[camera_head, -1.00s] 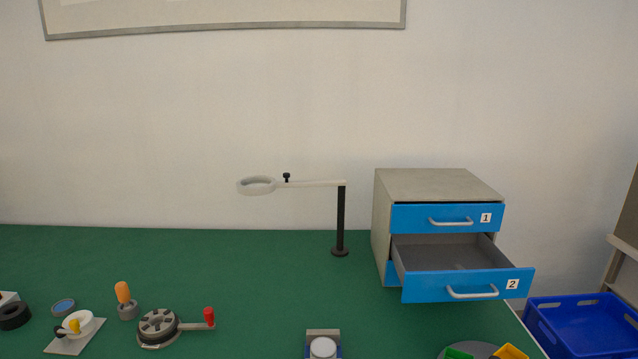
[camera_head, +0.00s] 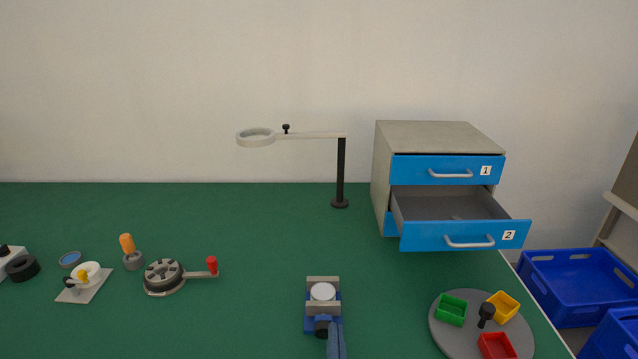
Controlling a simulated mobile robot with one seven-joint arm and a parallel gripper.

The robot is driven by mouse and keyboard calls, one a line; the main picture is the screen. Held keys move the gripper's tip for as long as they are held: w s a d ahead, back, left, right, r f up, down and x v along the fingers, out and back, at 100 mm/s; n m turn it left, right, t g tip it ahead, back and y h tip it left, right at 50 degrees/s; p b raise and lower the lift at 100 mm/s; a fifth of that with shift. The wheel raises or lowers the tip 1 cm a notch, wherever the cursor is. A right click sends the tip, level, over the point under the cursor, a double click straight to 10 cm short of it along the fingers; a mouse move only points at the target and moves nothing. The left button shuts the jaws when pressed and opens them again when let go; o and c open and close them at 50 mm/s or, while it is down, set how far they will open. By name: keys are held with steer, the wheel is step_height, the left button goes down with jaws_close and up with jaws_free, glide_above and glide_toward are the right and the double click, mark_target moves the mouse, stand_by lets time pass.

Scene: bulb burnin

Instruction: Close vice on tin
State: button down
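A small vice (camera_head: 323,312) with a blue base and grey jaws stands on the green table at the front centre. A round tin (camera_head: 322,292) with a pale lid sits upright between its jaws. Whether the front jaw touches the tin is too small to tell. A dark knob and a blue handle (camera_head: 336,342) extend from the vice's front toward the bottom edge of the picture. My gripper is not in view.
A grey turntable (camera_head: 453,340) with green, yellow and red bins lies to the right. A drawer cabinet (camera_head: 440,137) stands behind it with drawer 2 (camera_head: 465,235) open. A magnifier stand (camera_head: 340,170) rises behind the vice. A crank device (camera_head: 164,276) lies left. Table between is clear.

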steer(key=shift+s+f, duration=0.1)
steer(key=shift+f, duration=0.25)
steer(key=shift+d+r+p, duration=0.2)
steer(key=shift+d+p, duration=0.05)
steer(key=shift+p, duration=0.15)
steer(key=shift+s+d+r, duration=0.1)
steer(key=shift+s, duration=1.4)
steer(key=shift+s+r, duration=0.1)
steer(key=shift+s, duration=1.35)
steer(key=shift+w+r, duration=0.1)
